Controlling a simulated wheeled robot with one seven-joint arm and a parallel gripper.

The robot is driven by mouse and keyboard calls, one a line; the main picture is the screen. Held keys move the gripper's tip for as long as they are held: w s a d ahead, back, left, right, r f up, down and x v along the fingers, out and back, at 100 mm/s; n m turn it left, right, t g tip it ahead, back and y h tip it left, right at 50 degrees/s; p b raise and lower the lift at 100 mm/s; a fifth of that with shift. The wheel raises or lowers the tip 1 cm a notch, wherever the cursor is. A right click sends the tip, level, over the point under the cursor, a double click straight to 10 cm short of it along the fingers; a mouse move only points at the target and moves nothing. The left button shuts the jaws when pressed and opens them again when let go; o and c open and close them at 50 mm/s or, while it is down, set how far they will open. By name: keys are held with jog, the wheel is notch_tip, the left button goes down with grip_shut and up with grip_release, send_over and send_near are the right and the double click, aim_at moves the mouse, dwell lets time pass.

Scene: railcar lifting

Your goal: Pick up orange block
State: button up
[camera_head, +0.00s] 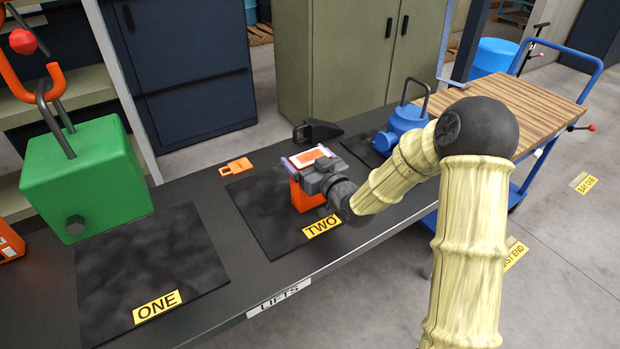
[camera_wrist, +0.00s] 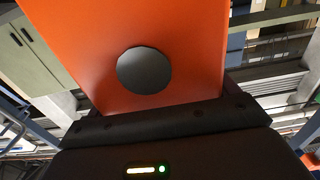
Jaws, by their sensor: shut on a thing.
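The orange block (camera_head: 306,196) is at the mat labelled TWO, with a pale patch on its top. My gripper (camera_head: 312,165) is shut on its upper part, one finger on each side. In the wrist view the orange block (camera_wrist: 125,50) fills the upper middle, showing a flat face with a round dark grey spot. The block looks upright. Whether its underside touches the mat cannot be told, as my gripper and the label partly cover that area.
A blue weight with a handle (camera_head: 403,130) stands farther right. An orange tag (camera_head: 236,167) and a black clamp-like object (camera_head: 318,130) lie on the bench. A wooden-topped cart (camera_head: 500,110) stands at right.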

jog(key=shift+r, duration=0.2)
notch_tip(320, 180, up, 10)
jog(key=shift+f+p, duration=0.1)
jog(key=shift+p, duration=0.45)
dwell(0.4)
